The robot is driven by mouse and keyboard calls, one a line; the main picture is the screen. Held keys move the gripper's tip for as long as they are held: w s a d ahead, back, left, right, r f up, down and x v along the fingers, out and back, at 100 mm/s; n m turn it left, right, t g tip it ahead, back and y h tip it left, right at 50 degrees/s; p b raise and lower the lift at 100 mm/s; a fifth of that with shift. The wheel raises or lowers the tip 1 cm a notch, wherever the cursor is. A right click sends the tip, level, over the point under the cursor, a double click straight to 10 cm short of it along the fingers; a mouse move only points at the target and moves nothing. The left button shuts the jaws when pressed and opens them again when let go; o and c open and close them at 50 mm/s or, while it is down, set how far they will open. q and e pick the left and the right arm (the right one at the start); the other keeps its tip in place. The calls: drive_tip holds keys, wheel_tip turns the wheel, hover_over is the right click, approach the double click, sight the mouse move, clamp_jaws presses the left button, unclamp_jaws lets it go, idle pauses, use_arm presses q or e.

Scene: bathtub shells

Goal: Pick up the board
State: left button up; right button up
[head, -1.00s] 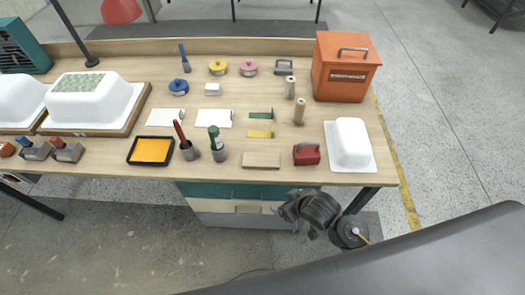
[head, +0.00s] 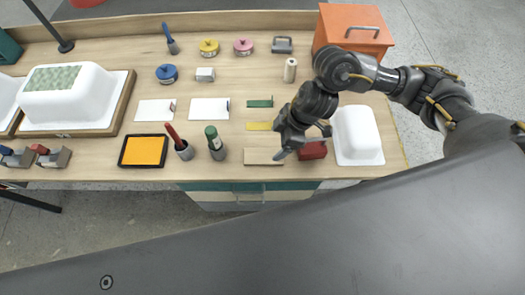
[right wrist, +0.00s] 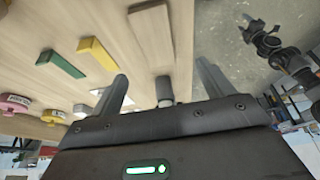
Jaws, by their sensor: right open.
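The board (head: 263,157) is a small flat light-wood piece lying near the table's front edge, left of the red tool block (head: 312,150). It also shows in the right wrist view as a pale wooden strip (right wrist: 152,30) at the top, beyond the fingertips. My right gripper (head: 303,143) is above the table, just right of the board, fingers pointing down. In the right wrist view its two fingers (right wrist: 162,72) are spread, and the board is not held. A dark jointed arm, seemingly my left, hangs over the floor in the right wrist view; its jaws are unclear.
Yellow (head: 259,126) and green (head: 260,102) strips lie behind the board. A white tub shell (head: 358,137) and an orange box (head: 352,30) are to the right.

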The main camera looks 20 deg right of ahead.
approach(262, 156)
drive_tip(key=x, duration=0.2)
drive_tip(key=shift+s+a+f+b, duration=0.15)
drive_tip(key=shift+a+f+b, duration=0.05)
drive_tip(key=shift+f+b, duration=0.1)
drive_tip(key=shift+a+f, duration=0.15)
drive_tip(key=shift+f, duration=0.1)
drive_tip(key=x, duration=0.5)
drive_tip(key=shift+w, duration=0.25)
drive_tip(key=c, duration=1.1)
drive_tip(key=shift+r, duration=0.1)
